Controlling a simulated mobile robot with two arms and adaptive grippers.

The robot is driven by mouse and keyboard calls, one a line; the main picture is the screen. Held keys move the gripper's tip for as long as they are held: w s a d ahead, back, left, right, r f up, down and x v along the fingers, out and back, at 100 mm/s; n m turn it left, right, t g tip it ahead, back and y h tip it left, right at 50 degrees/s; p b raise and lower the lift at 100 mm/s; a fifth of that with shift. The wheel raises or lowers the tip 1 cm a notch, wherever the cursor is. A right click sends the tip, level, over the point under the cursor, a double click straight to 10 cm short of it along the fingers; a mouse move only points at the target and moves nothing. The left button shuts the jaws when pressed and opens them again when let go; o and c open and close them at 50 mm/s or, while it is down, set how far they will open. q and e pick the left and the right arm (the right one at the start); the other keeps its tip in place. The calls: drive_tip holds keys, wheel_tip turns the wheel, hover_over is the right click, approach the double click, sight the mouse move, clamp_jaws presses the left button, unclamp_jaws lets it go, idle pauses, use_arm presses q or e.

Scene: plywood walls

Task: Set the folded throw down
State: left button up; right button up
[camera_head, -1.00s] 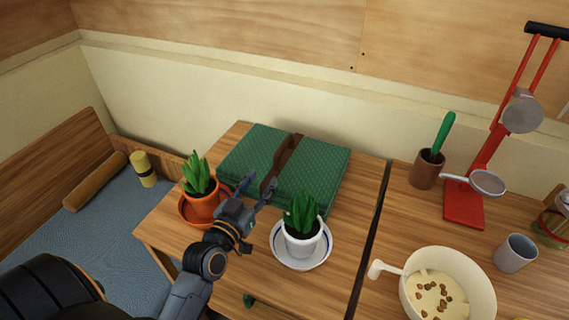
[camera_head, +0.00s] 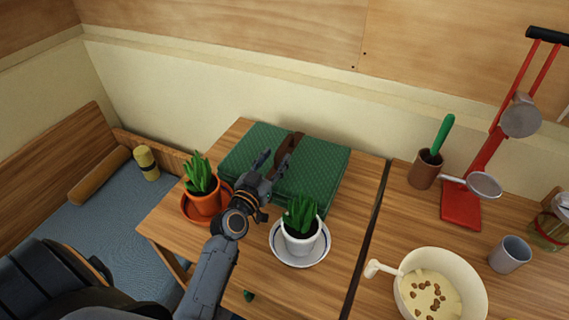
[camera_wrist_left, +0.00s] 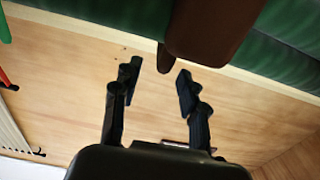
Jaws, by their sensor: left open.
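The folded throw (camera_head: 318,172) is dark green and quilted, with a brown strap (camera_head: 293,141) around its middle. It lies flat at the back of the wooden table (camera_head: 180,246). My left gripper (camera_head: 275,160) is open over the front middle of the throw, close to the strap, and hides part of both. In the left wrist view the green throw (camera_wrist_left: 90,15) and the brown strap (camera_wrist_left: 210,28) fill the top, just beyond the open, empty fingers (camera_wrist_left: 160,73). I cannot tell whether the fingers touch the strap. My right gripper is not in view.
A plant in a terracotta pot (camera_head: 206,204) stands left of my left arm, and a plant in a white pot (camera_head: 301,238) on a saucer (camera_head: 277,248) stands right. A bowl (camera_head: 470,270), a cup (camera_head: 510,254) and a red stand (camera_head: 461,205) are farther right.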

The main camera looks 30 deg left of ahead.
use_arm(q)
drive_tip(key=w, duration=0.3)
drive_tip(key=w+p, duration=0.1)
drive_tip(key=w, duration=0.1)
drive_tip(key=shift+a+f, duration=0.25)
drive_tip(key=shift+a, duration=0.05)
drive_tip(key=shift+s, duration=0.15)
clamp_jaws()
drive_tip(key=shift+r, duration=0.15)
